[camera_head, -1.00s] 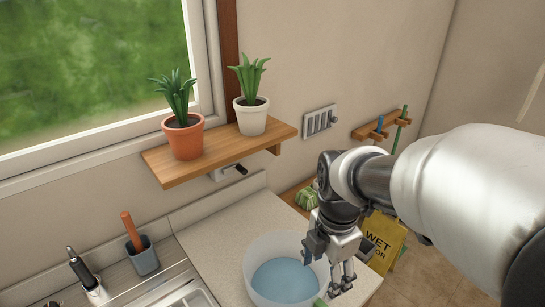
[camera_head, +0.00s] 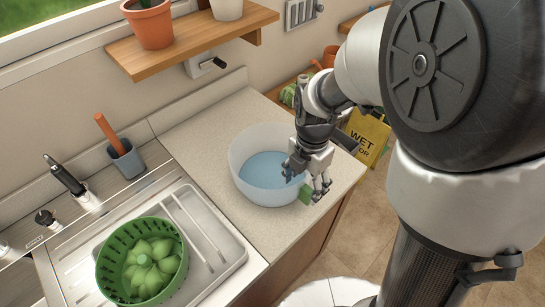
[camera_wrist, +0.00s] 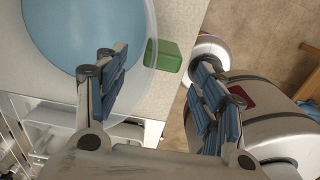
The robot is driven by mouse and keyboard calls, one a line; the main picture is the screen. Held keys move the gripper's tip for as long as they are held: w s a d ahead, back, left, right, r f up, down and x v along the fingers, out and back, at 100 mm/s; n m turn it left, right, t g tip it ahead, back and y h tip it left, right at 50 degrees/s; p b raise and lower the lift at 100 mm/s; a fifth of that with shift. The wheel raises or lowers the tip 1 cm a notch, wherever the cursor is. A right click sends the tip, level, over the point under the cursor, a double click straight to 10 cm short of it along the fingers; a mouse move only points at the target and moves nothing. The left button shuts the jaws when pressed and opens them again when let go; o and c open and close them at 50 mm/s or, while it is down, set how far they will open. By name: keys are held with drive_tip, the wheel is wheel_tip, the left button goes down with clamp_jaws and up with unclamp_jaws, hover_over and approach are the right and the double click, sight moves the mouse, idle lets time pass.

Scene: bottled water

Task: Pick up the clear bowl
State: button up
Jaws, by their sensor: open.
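The clear bowl (camera_head: 242,179) is a wide translucent bowl with pale blue contents, upright on the light countertop near its right edge. It also shows at the upper left of the wrist view (camera_wrist: 152,35). My gripper (camera_head: 311,185) is at the bowl's right rim. In the wrist view my gripper (camera_wrist: 160,85) has its fingers spread wide, with nothing held between them. The left finger overlaps the bowl in that view; I cannot tell whether it touches. A small green block (camera_head: 306,194) sits beside the bowl, partly hidden by a finger; it also shows between the fingers in the wrist view (camera_wrist: 163,55).
The sink's drainboard (camera_head: 200,222) and a green colander (camera_head: 110,262) with a green plant-like item are at left. A grey holder (camera_head: 127,160) with an orange handle stands behind. A wooden shelf (camera_head: 190,45) with pots overhangs the counter's back. A yellow wet-floor sign (camera_head: 368,135) stands right.

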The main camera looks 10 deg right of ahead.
sight(306, 187)
drive_tip(key=f+b, duration=0.1)
drive_tip(key=f, duration=0.2)
drive_tip(key=f+b, duration=0.1)
drive_tip(key=f, duration=0.1)
drive_tip(key=shift+w+d+f+b, duration=0.2)
drive_tip(key=shift+w+d+b, duration=0.1)
drive_tip(key=shift+w+d, duration=0.05)
drive_tip(key=shift+r, duration=0.1)
clamp_jaws()
idle(0.4)
